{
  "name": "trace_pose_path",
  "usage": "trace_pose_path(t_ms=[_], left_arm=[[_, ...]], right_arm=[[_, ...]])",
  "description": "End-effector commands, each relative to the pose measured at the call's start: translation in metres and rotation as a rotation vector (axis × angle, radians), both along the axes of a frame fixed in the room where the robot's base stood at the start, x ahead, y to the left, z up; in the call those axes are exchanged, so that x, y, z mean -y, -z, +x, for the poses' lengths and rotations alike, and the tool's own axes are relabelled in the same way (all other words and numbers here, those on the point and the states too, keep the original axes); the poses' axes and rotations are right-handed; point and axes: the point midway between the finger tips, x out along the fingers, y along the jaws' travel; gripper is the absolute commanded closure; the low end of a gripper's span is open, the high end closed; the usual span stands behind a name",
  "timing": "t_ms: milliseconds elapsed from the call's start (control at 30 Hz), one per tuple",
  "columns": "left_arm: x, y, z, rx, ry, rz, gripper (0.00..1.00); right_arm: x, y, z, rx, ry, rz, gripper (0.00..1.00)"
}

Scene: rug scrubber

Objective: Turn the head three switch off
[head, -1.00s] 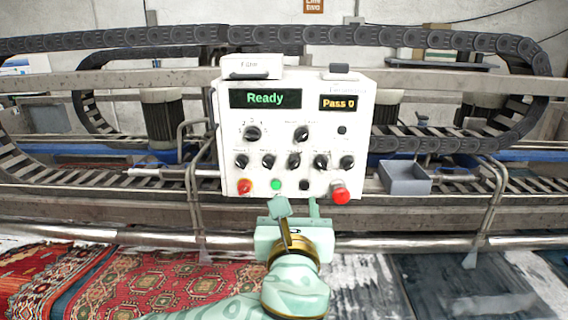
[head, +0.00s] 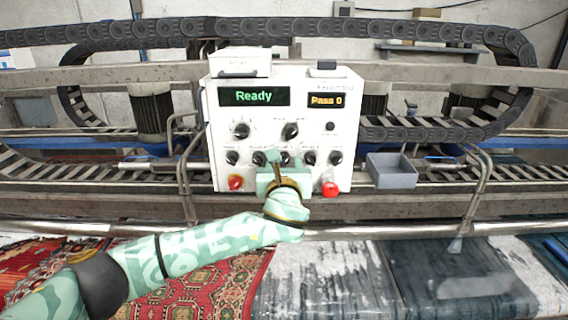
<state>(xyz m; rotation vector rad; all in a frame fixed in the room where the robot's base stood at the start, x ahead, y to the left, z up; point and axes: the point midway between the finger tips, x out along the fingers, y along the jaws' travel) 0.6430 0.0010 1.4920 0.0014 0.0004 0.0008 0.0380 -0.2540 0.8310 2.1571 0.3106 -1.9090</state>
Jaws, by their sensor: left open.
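The white control box (head: 345,95) shows a row of black knobs along its lower half. The third knob from the left (head: 284,158) sits between the fingers of my left gripper (head: 283,165) and is partly hidden. The labels by the knobs are too small to read, so I cannot confirm which is head three. My left gripper is open, with its fingertips at the panel face; contact with the knob is unclear. My right gripper is out of view.
The displays read Ready (head: 254,96) and Pass 0 (head: 326,100). A grey bin (head: 391,172) stands right of the box. Rails cross below.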

Motion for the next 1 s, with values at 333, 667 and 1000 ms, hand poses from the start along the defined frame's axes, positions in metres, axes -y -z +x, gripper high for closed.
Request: trace_pose_path(t_ms=[333, 667, 1000], left_arm=[[0.000, 0.000, 0.000, 0.000, 0.000, -0.001, 0.98], [0.000, 0.001, -0.001, -0.001, 0.000, -0.052, 0.98], [0.001, 0.002, -0.001, -0.002, 0.001, -0.292, 0.98]], right_arm=[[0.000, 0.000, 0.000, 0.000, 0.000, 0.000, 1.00], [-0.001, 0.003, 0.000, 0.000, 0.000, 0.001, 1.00], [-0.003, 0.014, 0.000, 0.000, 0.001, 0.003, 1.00]])
